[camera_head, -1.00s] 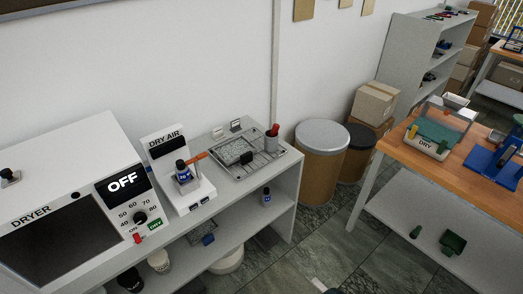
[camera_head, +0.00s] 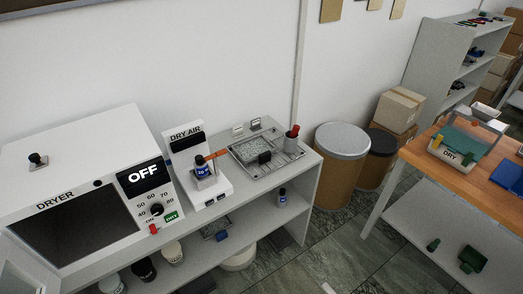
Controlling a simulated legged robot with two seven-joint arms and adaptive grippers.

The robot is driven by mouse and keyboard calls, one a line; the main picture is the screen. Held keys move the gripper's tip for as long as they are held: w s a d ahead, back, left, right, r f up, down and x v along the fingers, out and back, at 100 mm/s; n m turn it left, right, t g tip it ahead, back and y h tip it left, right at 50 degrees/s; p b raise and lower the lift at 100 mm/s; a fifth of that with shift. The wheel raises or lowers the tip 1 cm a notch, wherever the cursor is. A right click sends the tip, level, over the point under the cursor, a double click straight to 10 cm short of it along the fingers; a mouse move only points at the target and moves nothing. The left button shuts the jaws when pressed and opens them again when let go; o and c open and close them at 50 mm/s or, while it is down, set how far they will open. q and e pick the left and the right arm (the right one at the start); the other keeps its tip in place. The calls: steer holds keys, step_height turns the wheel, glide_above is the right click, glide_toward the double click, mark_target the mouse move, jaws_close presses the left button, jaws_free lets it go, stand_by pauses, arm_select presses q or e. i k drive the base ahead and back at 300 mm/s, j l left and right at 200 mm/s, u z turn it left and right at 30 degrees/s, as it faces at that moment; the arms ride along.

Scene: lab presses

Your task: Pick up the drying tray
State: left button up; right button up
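Neither of my grippers shows in the head view, and nothing is touching the tray that I can see.
Left of the tray stand the DRY AIR unit (camera_head: 186,137) and the white DRYER (camera_head: 80,165), whose display reads OFF. Drums (camera_head: 341,165) stand on the floor right of the bench. A wooden table (camera_head: 448,172) is farther right. Floor (camera_head: 333,245) shows between them.

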mark_target(257, 148)
steer(key=i+l, duration=1.1)
steer(key=j+u, duration=0.05)
